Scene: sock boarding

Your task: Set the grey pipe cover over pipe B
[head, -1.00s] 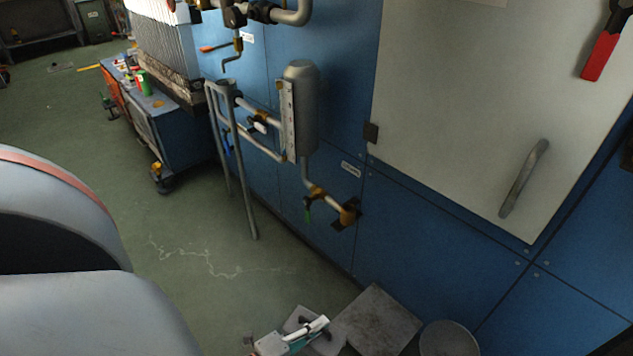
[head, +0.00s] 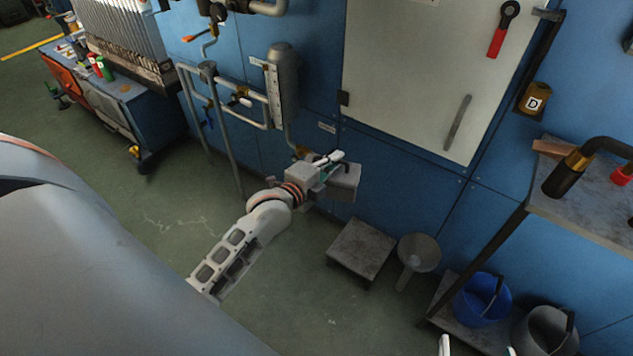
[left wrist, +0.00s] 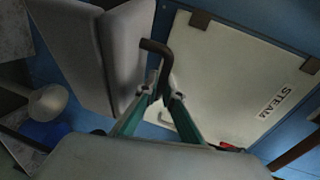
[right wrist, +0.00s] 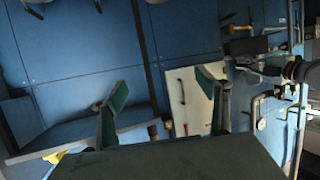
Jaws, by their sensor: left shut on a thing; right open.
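The grey pipe cover (head: 345,184) is a boxy sheet-metal shell. It also shows large at the left of the left wrist view (left wrist: 125,50), with a dark bent handle (left wrist: 154,46). My left gripper (head: 328,163) is shut on that handle and holds the cover off the floor, near the blue wall in the head view.
A low grey platform (head: 362,246) and a round stool (head: 419,252) stand on the floor below. A gauge cylinder (head: 283,85) is on the wall. A shelf (head: 585,215), a blue bucket (head: 482,297) and a grey bucket (head: 545,330) are at right.

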